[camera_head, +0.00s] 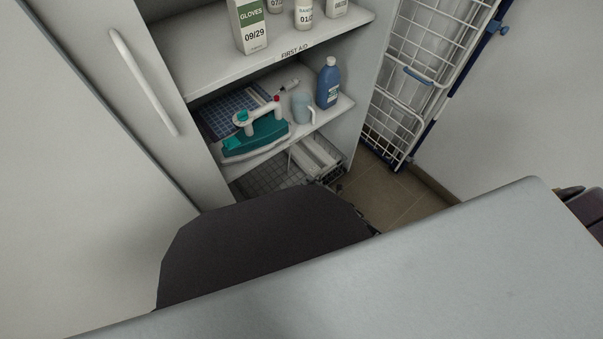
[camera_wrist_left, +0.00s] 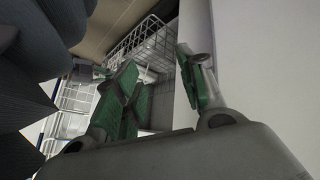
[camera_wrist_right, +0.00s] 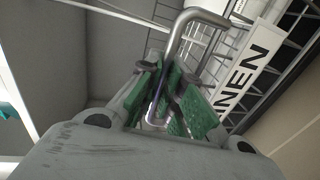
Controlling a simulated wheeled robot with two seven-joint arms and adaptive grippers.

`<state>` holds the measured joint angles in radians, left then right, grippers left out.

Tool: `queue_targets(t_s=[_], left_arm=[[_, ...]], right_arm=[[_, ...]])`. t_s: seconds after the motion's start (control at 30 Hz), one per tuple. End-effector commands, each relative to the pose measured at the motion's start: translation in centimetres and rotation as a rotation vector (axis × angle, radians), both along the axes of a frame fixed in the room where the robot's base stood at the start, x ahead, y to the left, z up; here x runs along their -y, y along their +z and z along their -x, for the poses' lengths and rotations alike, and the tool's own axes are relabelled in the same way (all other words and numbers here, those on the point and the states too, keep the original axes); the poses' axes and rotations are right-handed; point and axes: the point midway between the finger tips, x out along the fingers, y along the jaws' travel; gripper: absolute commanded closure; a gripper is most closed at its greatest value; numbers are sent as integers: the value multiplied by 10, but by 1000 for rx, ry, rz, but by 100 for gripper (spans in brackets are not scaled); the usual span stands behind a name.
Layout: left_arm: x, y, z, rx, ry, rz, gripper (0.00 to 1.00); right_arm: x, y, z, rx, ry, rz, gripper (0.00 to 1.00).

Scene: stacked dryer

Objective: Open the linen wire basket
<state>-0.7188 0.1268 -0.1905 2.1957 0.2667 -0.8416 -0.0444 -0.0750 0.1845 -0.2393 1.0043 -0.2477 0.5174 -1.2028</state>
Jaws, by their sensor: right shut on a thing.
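The linen wire basket (camera_head: 262,180) is at the bottom of the cabinet, below the shelves, in the head view. A pale object shows beside or in it. In the right wrist view its label reads LINEN (camera_wrist_right: 250,62), next to a bent metal handle (camera_wrist_right: 178,40). My right gripper (camera_wrist_right: 168,92) is shut on this handle. In the head view that gripper (camera_head: 330,183) shows only as a small dark shape at the basket's front; my dark arm link hides much of the area. My left gripper (camera_wrist_left: 158,62) is open and empty, with wire mesh (camera_wrist_left: 150,42) beyond its fingers.
A cabinet door with a white handle (camera_head: 145,82) is at left. A wire cage trolley (camera_head: 410,75) stands at right. Some tiled floor (camera_head: 385,190) is free.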

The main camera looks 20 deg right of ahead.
Motion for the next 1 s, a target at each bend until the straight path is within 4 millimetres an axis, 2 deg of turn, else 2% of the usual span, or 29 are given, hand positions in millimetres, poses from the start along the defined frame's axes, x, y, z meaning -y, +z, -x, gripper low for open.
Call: queue_targets(t_s=[0.03,0.27,0.6,0.8,1.0], left_arm=[[0,7,-1,-2,2,-4,60],[-2,19,2,-25,11,-20,60],[-9,54,6,-86,-30,-83,60],[-12,63,6,-100,-37,-99,60],[-13,66,6,-105,-39,-105,60]], right_arm=[[5,1,11,-6,-1,2,100],[21,1,55,-6,-2,1,100],[44,0,120,-4,-2,2,100],[52,0,141,-2,-2,1,100],[55,-1,148,-2,-2,1,100]])
